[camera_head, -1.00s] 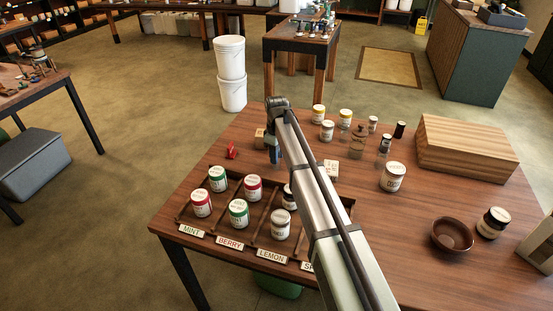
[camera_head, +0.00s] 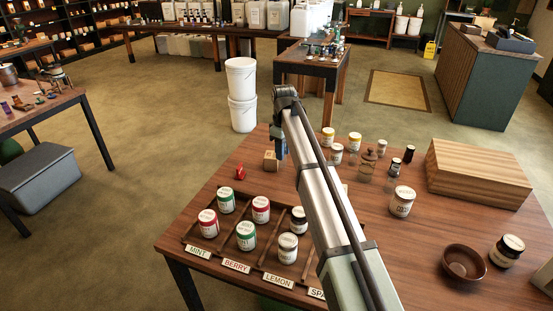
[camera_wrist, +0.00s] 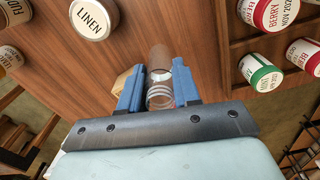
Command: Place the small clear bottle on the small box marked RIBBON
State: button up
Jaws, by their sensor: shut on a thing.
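My gripper (camera_wrist: 157,88) is shut on a small clear bottle (camera_wrist: 160,96), seen end-on between its blue fingers in the wrist view. In the head view my gripper (camera_head: 281,148) hangs above the far left part of the table, and the bottle cannot be made out there. A small tan box (camera_head: 271,160) stands on the table just left of and below the fingers in the picture. In the wrist view a tan box (camera_wrist: 122,84) shows partly behind the left finger. No RIBBON marking is readable on it.
A wooden rack (camera_head: 228,258) of labelled jars stands at the near left, and a red item (camera_head: 240,172) lies behind it. Several jars and bottles stand right of my arm, with a large wooden box (camera_head: 478,175) and a brown bowl (camera_head: 464,262). A LINEN lid (camera_wrist: 95,17) shows in the wrist view.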

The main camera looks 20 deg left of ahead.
notch_tip(320, 180, up, 6)
send_over(272, 155)
jog(key=shift+w+a+f, duration=0.1)
jog(key=shift+w+f, duration=0.05)
jog(key=shift+f, duration=5)
jog(key=shift+f, duration=0.1)
jog(key=o, duration=1)
jog(key=shift+o, duration=0.2)
notch_tip(272, 155, up, 12)
